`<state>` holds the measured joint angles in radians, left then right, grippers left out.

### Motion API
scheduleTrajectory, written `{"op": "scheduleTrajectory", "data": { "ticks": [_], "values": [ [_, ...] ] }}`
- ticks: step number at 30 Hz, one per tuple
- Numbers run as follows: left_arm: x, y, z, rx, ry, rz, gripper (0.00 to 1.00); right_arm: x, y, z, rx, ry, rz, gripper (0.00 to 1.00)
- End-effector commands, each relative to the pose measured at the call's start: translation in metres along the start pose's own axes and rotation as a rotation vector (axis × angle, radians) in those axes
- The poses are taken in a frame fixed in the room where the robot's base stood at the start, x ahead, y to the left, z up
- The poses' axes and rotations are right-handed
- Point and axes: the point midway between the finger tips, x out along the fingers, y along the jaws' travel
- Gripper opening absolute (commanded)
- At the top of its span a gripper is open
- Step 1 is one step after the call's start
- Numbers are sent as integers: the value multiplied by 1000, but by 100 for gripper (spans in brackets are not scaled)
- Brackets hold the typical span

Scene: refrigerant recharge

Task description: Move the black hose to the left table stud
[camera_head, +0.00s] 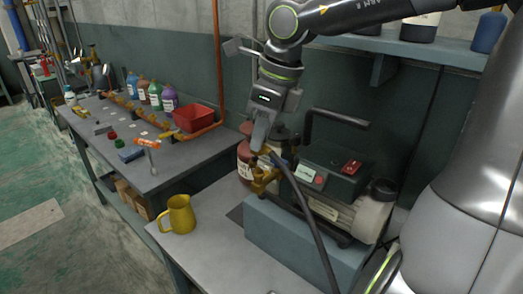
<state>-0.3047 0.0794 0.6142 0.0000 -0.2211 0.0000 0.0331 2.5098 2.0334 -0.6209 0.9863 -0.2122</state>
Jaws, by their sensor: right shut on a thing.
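The black hose (310,212) runs from the brass fitting (262,178) beside the pump, down over the front of the blue-grey block and out of the bottom edge. My right gripper (263,143) comes down from above and is shut on the hose's upper end, just above the brass fitting. The exact grip and whether the hose end still touches the fitting are hidden by the fingers. The left table (185,155) carries brass fittings along a pipe; I cannot tell which is the left stud. My left gripper is not in view.
A dark green pump (333,170) stands on a block right of the gripper. A yellow jug (180,215) stands on the near table. A red bin (193,118) and several bottles stand at the back of the left table. An orange pipe (219,60) rises behind.

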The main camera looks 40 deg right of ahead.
Motion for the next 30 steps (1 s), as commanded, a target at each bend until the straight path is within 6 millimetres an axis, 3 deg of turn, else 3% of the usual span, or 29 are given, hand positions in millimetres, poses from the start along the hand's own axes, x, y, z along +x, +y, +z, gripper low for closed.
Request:
{"op": "scheduleTrajectory", "data": {
  "ticks": [7,30],
  "values": [
    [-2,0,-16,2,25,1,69,30,0,-8,-2,2,2,4],
    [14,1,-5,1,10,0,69,44,0,-11,-2,-1,0,4]
  ]
}}
